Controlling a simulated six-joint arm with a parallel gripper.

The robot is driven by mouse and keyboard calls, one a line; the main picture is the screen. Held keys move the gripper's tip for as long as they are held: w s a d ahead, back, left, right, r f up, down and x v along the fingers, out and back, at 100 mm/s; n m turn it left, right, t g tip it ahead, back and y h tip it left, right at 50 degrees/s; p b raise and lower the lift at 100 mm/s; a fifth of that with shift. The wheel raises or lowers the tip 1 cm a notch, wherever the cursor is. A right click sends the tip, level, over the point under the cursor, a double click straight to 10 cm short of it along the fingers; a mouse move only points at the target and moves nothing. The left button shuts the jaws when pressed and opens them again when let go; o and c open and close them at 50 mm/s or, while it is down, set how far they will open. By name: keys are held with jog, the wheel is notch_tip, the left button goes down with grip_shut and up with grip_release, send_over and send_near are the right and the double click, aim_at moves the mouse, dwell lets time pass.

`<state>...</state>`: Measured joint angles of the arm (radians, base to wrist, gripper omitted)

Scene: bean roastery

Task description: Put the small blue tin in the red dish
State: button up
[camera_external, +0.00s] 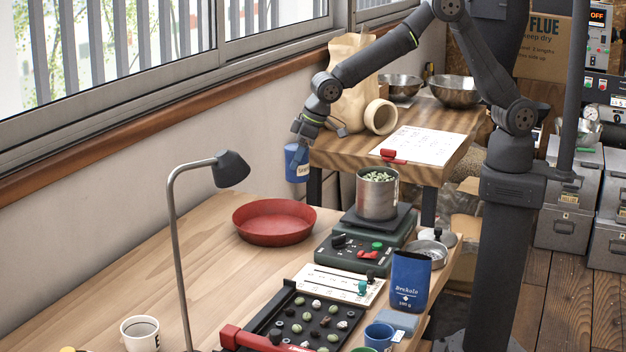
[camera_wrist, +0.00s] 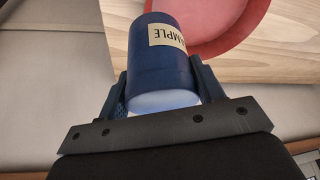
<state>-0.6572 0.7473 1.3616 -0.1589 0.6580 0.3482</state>
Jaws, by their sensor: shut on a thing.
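The small blue tin (camera_external: 297,162) with a cream label hangs in my gripper (camera_external: 301,147), above the table's back edge near the wall in the external view. In the wrist view the tin (camera_wrist: 163,65) sits between the two fingers of my gripper (camera_wrist: 160,90), with "SAMPLE" partly readable on its label. The red dish (camera_external: 273,222) is round and shallow, and looks empty. It lies on the wooden table to the lower left of the tin. In the wrist view the dish (camera_wrist: 215,22) shows at the top, partly hidden behind the tin.
A desk lamp (camera_external: 230,169) stands left of the dish. A steel can of beans (camera_external: 377,195) on a scale (camera_external: 378,224) stands to its right. A blue pouch (camera_external: 410,279), bean tray (camera_external: 308,325) and white cup (camera_external: 140,333) stand nearer. Bare tabletop lies left of the dish.

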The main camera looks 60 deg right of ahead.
jog(key=shift+s+d, duration=0.2)
jog(key=shift+d, duration=0.15)
jog(key=shift+s+a+f, duration=0.15)
jog(key=shift+a+f, duration=0.05)
jog(key=shift+s+a+f, duration=0.35)
jog(key=shift+a+f, duration=1.4)
jog(key=shift+a, duration=0.05)
jog(key=shift+s+a+f, duration=0.4)
jog(key=shift+a+f, duration=1.35)
jog(key=shift+f, duration=0.05)
jog(key=shift+s+a+f, duration=0.35)
jog(key=shift+a+f, duration=1.4)
jog(key=shift+a, duration=0.05)
jog(key=shift+f, duration=0.15)
jog(key=o, duration=1.1)
jog(key=shift+c, duration=0.2)
